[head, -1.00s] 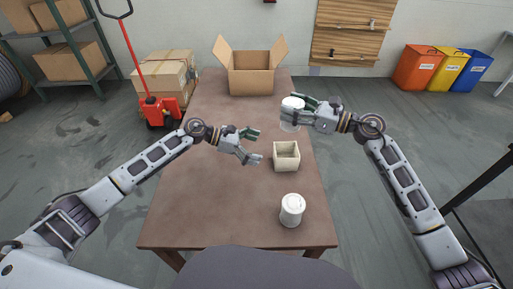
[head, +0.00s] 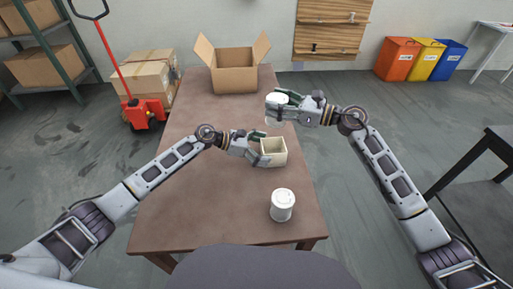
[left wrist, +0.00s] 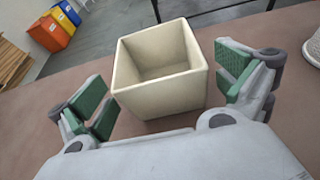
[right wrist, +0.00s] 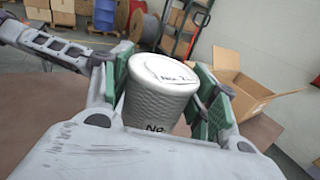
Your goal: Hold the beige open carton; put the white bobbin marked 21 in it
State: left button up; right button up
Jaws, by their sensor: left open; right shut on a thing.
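The small beige open carton (head: 285,155) stands upright and empty on the table. My left gripper (head: 262,147) is open at its left side. In the left wrist view the carton (left wrist: 160,98) sits between the spread green-padded fingers (left wrist: 165,100), with gaps visible. My right gripper (head: 279,106) is shut on a white bobbin (head: 275,112), held above the table beyond the carton. In the right wrist view this bobbin (right wrist: 160,95) is upright with writing on its top; a 2 seems to show, the rest is unclear. Another white bobbin (head: 282,205) stands at the near right; its mark is unreadable.
A large brown cardboard box (head: 235,80) with open flaps stands at the table's far end. The brown table (head: 205,200) is clear at the near left. A red pallet jack (head: 145,112) and boxes stand left of the table. A black-framed table (head: 480,190) is at right.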

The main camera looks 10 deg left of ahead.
aim_at(273, 151)
pick_arm(q)
jog(key=shift+x, duration=1.9)
jog(key=c, duration=0.9)
jog(key=shift+c, duration=0.2)
pick_arm(e)
jog(key=shift+f, duration=0.2)
pick_arm(q)
jog(key=shift+s+f, duration=0.1)
pick_arm(e)
jog(key=shift+f, duration=4.6)
jog(key=shift+w+d, duration=0.15)
jog(key=shift+d, duration=0.35)
